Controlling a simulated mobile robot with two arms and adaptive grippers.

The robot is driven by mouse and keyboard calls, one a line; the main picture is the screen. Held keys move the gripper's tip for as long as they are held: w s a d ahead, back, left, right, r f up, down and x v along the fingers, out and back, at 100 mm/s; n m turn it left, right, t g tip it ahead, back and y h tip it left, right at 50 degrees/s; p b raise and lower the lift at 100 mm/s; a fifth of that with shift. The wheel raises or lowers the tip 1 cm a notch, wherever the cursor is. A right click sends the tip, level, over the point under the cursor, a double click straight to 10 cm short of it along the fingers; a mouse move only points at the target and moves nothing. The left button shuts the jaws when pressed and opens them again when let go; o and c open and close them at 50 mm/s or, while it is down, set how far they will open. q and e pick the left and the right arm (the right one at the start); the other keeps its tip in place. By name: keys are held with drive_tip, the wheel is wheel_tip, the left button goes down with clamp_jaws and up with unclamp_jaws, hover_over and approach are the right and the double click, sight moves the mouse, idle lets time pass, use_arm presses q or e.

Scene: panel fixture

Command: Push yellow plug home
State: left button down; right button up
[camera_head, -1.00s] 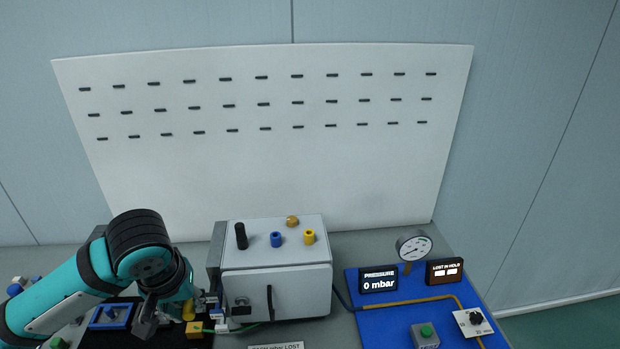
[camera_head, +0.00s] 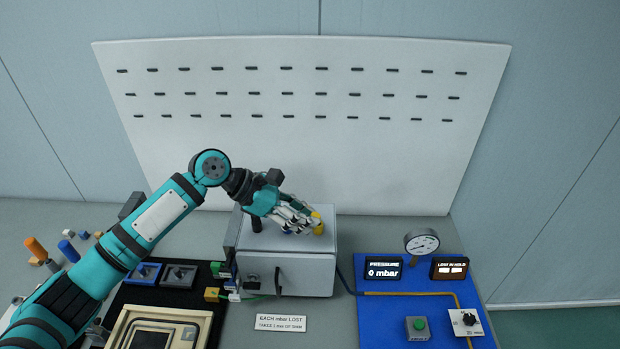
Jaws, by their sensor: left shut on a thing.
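The yellow plug (camera_head: 318,229) stands upright at the right of the top of a grey box (camera_head: 305,273). My left gripper (camera_head: 314,221) comes over the box from the left and is shut on the yellow plug at its upper part. Its fingers hide some of the plug, and I cannot tell how deep the plug sits. The blue plug (camera_head: 287,233) is mostly hidden under the fingers. The black plug (camera_head: 257,226) stands at the left of the box top. My right gripper is out of view.
A blue panel (camera_head: 391,328) at the right carries a gauge (camera_head: 422,243), a display reading 0 mbar (camera_head: 383,269), a green button (camera_head: 420,324) and a dial (camera_head: 466,320). A black mat (camera_head: 197,301) with small parts lies left of the box. A white slotted board (camera_head: 300,160) stands behind.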

use_arm(q)
drive_tip(key=w+r+n+t+p, duration=0.1)
drive_tip(key=t, duration=0.1)
drive_tip(key=w+r+n+t+h+p, duration=0.1)
drive_tip(key=w+n+t, duration=0.1)
drive_tip(key=w+r+n+t+h, duration=0.1)
drive_tip(key=t, duration=0.1)
drive_tip(key=shift+w+d+r+n+p, duration=0.25)
drive_tip(key=shift+w+d+n+p, duration=0.15)
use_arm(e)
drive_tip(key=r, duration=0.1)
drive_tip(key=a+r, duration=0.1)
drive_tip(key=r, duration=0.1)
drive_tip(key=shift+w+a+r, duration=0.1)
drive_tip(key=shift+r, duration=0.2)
use_arm(q)
drive_tip(key=shift+f+b, duration=1.35)
drive_tip(key=shift+f, duration=1.55)
drive_tip(key=shift+d, duration=0.1)
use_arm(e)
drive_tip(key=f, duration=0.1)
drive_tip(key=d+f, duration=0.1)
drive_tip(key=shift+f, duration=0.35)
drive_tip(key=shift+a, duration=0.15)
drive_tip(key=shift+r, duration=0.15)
